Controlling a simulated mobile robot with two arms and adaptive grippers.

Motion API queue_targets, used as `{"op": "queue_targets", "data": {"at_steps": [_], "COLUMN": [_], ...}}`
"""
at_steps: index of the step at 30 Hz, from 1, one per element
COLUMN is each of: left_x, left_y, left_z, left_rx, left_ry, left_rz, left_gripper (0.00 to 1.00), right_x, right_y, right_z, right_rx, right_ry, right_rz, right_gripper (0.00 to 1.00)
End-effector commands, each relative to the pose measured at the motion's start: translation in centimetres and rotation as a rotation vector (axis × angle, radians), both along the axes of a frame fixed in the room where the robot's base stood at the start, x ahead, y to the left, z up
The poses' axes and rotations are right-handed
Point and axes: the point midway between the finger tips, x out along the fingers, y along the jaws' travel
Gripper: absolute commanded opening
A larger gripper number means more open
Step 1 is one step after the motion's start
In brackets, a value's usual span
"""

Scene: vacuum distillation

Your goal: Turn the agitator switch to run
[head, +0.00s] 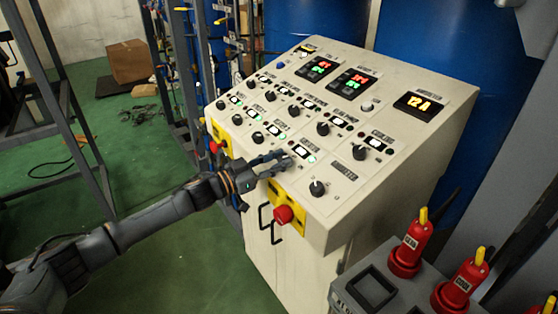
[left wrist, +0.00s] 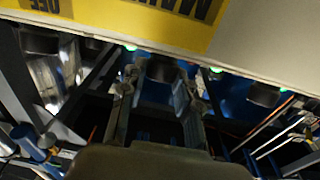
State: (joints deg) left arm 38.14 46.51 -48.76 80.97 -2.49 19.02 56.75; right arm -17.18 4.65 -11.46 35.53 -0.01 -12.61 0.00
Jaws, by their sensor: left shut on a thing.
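The cream control panel (head: 395,168) carries rows of black rotary switches with small lit lamps. My left gripper (head: 282,162) reaches in from the left and is shut over a switch in the panel's lower row. The fingers mostly hide this switch in the head view, so its setting cannot be told. In the left wrist view a dark knob (left wrist: 158,70) lies between the two fingers of my left gripper (left wrist: 160,95). The lettering by the switches is too small to read, so I cannot confirm the agitator label. My right gripper is out of view.
A red emergency button (head: 283,214) on a yellow plate sits just below my left gripper, with another (head: 215,146) farther left. A single black knob (head: 317,188) is to the right. Red plugs (head: 408,250) stand at lower right. Blue drums (head: 310,22) stand behind.

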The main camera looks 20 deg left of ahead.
Motion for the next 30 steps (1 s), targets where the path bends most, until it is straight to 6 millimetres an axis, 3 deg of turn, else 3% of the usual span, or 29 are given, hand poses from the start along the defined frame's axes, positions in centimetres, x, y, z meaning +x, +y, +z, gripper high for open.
{"op": "queue_targets", "data": {"at_steps": [15, 30], "left_x": [0.6, 0.6], "left_y": [0.4, 0.4], "left_z": [-0.1, 0.1], "left_rx": [0.103, 0.123], "left_ry": [-0.083, -0.097], "left_rz": [-0.324, -0.392], "left_gripper": [0.00, 0.00], "right_x": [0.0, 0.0], "right_y": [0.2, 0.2], "right_z": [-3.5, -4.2], "right_rx": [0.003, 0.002], "right_ry": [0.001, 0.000], "right_rz": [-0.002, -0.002], "right_gripper": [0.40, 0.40]}}
